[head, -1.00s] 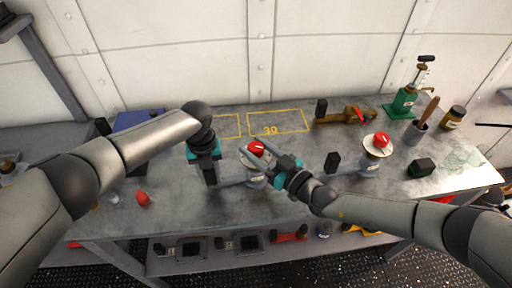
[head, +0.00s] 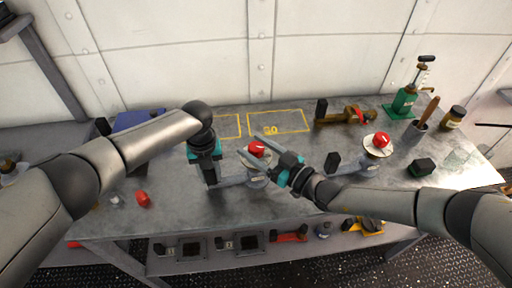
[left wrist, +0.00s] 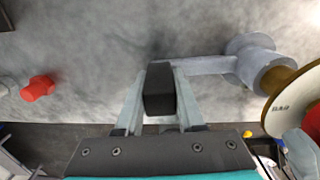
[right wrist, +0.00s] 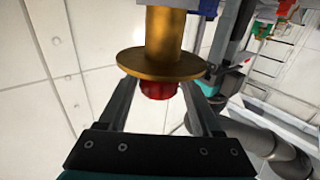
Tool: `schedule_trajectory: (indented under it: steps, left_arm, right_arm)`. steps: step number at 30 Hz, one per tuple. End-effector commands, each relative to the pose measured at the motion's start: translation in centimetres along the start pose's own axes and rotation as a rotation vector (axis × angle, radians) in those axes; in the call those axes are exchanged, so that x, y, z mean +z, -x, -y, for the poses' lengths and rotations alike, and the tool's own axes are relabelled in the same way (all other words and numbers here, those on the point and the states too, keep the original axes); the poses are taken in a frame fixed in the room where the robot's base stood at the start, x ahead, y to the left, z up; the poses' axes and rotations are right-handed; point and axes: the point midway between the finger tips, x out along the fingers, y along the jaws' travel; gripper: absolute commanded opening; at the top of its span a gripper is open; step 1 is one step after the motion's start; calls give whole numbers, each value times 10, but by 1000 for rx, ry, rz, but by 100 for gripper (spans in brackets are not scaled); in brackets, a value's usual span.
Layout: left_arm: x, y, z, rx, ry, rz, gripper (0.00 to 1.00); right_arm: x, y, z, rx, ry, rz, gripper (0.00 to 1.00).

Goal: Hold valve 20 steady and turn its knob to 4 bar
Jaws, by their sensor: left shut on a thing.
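The near valve has a grey pipe body, a pale round dial (head: 256,160) and a red knob (head: 257,149) with a white mark. My left gripper (head: 209,182) points down and is shut on the black block at the left end of this valve's pipe; the left wrist view shows the block (left wrist: 160,88) between the fingers. My right gripper (head: 259,146) has its fingers at the knob. The dial's markings are too small to read.
A similar valve with a red knob (head: 381,140) stands to the right. Yellow outlines (head: 280,122), one with a number, lie empty at the back. A brass fitting (head: 345,116), a green pump (head: 405,103), a dark green box (head: 421,167) and a small red part (head: 143,198) also sit on the bench.

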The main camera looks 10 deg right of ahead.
Motion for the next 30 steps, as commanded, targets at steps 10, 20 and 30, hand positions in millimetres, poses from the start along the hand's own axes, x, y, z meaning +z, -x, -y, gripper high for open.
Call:
schedule_trajectory:
  steps: [10, 20, 30]
  left_arm:
    - [-1, -1, 1, -3, -1, -3, 0]
    - [-1, -1, 1, -3, 0, -4, 0]
    - [-1, -1, 1, -3, 0, -4, 0]
  right_arm:
    - [2, 1, -1, 2, 1, 5, 82]
    - [2, 35, -2, 3, 2, 8, 82]
    - [2, 100, -1, 3, 1, 7, 82]
